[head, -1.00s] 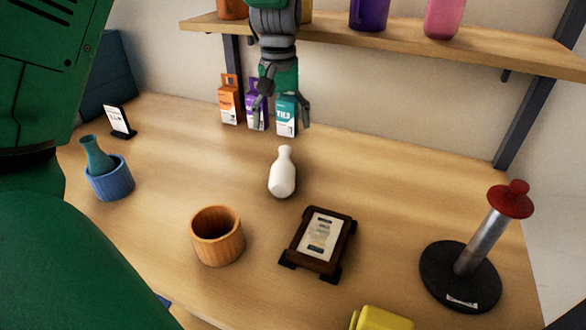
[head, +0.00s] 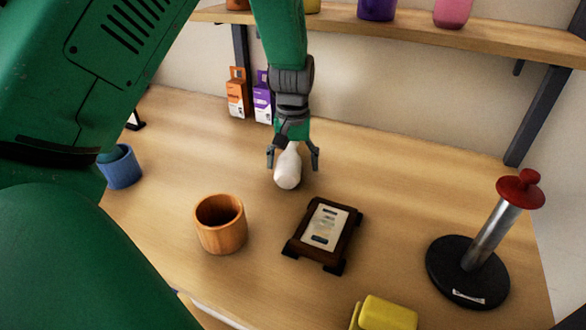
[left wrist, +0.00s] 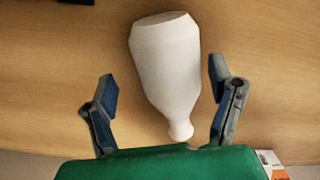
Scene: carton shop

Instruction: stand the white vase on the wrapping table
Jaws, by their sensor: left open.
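The white vase (head: 287,172) lies on its side on the wooden wrapping table (head: 390,185), its base toward me and its neck toward the wall. My left gripper (head: 293,161) points down over it, open, with one finger on each side. In the left wrist view, the vase (left wrist: 168,65) lies between the spread fingers of the gripper (left wrist: 163,84), nearer the right finger, neck toward the palm. I see no grip on it. The gripper partly hides the neck in the head view. My right gripper is not in view.
A wooden cup (head: 220,228) and a dark framed stand (head: 324,236) are in front of the vase. A red-topped holder (head: 490,250) and yellow object (head: 385,314) stand right. Small cartons (head: 237,95) stand behind, below the shelf (head: 420,30). A blue cup (head: 122,170) is left.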

